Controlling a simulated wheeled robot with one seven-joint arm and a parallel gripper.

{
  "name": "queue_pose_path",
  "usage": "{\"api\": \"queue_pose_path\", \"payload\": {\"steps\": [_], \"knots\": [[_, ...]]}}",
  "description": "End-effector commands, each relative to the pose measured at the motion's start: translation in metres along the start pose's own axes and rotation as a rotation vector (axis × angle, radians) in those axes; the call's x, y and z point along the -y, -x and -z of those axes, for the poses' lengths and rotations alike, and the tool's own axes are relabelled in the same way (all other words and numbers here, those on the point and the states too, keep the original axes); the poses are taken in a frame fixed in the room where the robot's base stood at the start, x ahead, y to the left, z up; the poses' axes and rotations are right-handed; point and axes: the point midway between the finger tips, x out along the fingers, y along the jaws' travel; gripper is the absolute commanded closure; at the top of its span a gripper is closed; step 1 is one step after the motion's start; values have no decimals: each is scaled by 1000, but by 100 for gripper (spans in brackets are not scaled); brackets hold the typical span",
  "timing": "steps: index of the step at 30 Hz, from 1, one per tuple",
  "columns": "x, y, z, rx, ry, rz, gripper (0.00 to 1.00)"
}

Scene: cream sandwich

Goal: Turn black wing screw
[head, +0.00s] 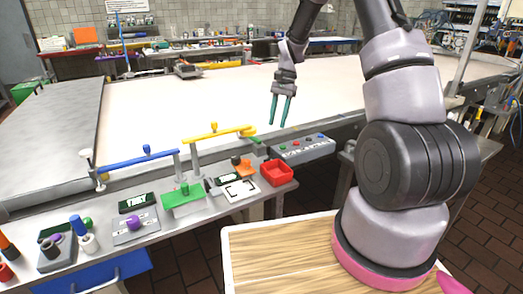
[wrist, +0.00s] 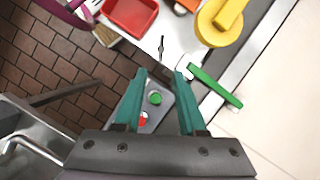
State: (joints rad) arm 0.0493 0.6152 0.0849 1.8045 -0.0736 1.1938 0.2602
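My gripper (head: 279,110) hangs fingers-down above the workbench's right end, over the area of the button box. In the wrist view my gripper (wrist: 160,80) has its two teal fingers apart with nothing between them. A small, thin black part (wrist: 162,48) stands out on the pale bench just beyond the fingertips. It may be the black wing screw, but it is too small to tell. The fingers look apart from it. I cannot pick the screw out clearly in the head view.
A grey box with coloured buttons (head: 302,149) sits below my gripper. Nearby are a red tray (head: 277,173), a yellow lever (head: 219,133) and a green bar (wrist: 215,87). A blue lever (head: 137,160) stands further left. The wide pale surface (head: 190,100) behind is mostly clear.

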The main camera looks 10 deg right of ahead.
Motion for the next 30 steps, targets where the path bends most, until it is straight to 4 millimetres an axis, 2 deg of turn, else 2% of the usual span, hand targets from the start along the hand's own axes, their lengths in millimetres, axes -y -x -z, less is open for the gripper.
{"api": "queue_pose_path", "payload": {"steps": [7,15,21,30], "knots": [[1,-24,3,14,-7,-8,60],[0,-75,2,14,-7,-8,60],[0,-104,2,12,-6,-7,60],[0,-114,2,10,-7,-5,60]]}}
